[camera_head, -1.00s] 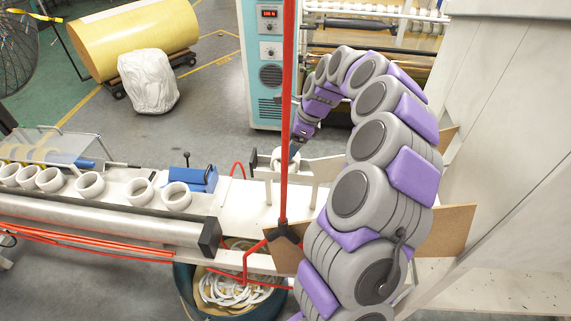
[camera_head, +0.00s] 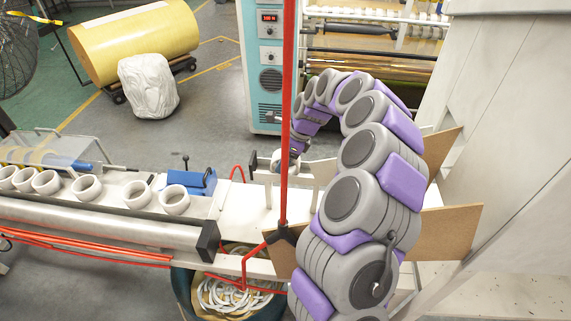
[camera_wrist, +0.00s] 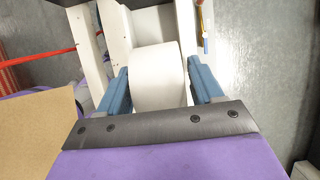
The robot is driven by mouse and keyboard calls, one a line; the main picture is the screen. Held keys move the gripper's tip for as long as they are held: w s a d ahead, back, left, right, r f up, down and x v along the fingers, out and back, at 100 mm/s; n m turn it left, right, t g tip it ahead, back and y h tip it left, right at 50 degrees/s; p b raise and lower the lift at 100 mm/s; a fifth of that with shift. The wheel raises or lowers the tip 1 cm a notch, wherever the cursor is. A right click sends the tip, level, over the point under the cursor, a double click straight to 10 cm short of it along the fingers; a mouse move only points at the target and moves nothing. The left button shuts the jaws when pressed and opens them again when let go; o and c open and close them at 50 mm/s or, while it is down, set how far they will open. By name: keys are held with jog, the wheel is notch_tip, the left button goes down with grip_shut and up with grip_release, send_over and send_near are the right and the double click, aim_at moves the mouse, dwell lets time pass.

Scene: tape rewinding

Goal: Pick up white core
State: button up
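A white core (camera_wrist: 158,78) lies between the two blue fingers of my gripper (camera_wrist: 159,85) in the wrist view. One finger is on each side of it, very close to its sides. I cannot tell whether both fingers press on it. The core rests by a white frame (camera_wrist: 86,45). In the head view my gripper (camera_head: 291,157) is at this frame, beyond the red post, and the core there is mostly hidden by the gripper and post.
Several other white cores (camera_head: 87,188) stand in a row on the machine at left, with a blue block (camera_head: 192,181) at the row's end. A red post (camera_head: 286,110) rises close to my arm. Brown boards (camera_head: 445,232) and a pale wall (camera_head: 500,100) are at right.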

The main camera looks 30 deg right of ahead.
jog(key=c, duration=0.5)
jog(key=shift+r, duration=0.15)
